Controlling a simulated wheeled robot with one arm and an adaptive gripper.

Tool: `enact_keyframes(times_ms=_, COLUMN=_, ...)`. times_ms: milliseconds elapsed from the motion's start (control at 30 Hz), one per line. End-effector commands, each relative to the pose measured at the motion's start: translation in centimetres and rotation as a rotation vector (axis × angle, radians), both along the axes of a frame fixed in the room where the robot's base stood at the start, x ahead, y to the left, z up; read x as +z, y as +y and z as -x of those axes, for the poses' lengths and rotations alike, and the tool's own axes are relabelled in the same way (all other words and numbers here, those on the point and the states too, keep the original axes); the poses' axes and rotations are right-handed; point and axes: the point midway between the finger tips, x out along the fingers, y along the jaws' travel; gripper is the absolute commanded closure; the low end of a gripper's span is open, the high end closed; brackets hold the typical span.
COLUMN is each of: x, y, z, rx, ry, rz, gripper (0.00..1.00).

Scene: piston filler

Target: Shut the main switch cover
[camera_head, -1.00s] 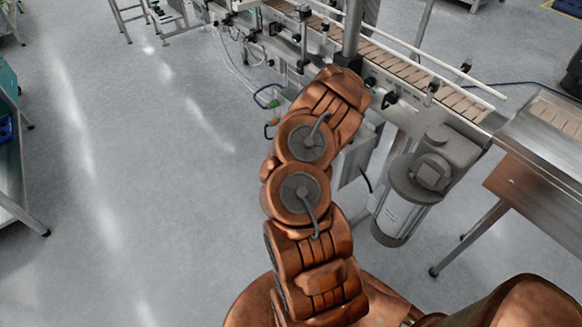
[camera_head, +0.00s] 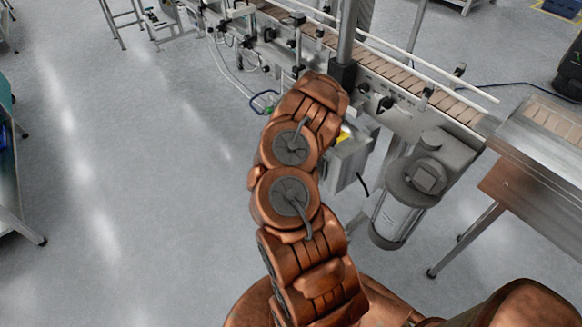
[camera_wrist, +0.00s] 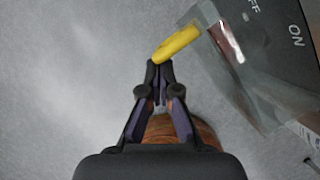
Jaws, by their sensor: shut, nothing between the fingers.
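The main switch cover (camera_wrist: 232,75) is a clear flap at the upper right of the wrist view, beside a dark panel (camera_wrist: 285,50) marked OFF and ON. It appears to stand out from the panel, swung open. A yellow bar (camera_wrist: 180,43) sticks out from its upper left side. A red part shows by the clear cover. My gripper (camera_wrist: 158,68) is shut and empty, its tips just below the yellow bar's left end; I cannot tell if they touch. In the head view my arm hides the gripper; a yellow patch (camera_head: 344,134) shows on the grey box (camera_head: 350,163) beside it.
The conveyor (camera_head: 400,75) runs behind the box, with an upright post (camera_head: 349,35) close to my arm. A motor (camera_head: 428,175) hangs to the right. Hoses (camera_head: 232,75) and fittings lie at upper left.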

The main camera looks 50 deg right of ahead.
Motion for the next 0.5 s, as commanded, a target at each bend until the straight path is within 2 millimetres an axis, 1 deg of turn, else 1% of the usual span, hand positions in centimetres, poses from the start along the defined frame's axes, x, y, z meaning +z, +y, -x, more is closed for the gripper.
enact_keyframes(times_ms=33, x=0.1, y=-0.2, z=0.0, rx=-0.001, ry=-0.001, rz=0.005, gripper=1.00)
enact_keyframes(times_ms=233, x=-0.1, y=-0.1, z=0.2, rx=-0.003, ry=-0.002, rz=0.005, gripper=1.00)
enact_keyframes(times_ms=367, x=-0.2, y=0.3, z=0.7, rx=-0.007, ry=0.000, rz=0.004, gripper=1.00)
enact_keyframes(times_ms=500, x=-0.2, y=1.1, z=1.0, rx=-0.004, ry=-0.005, rz=-0.001, gripper=1.00)
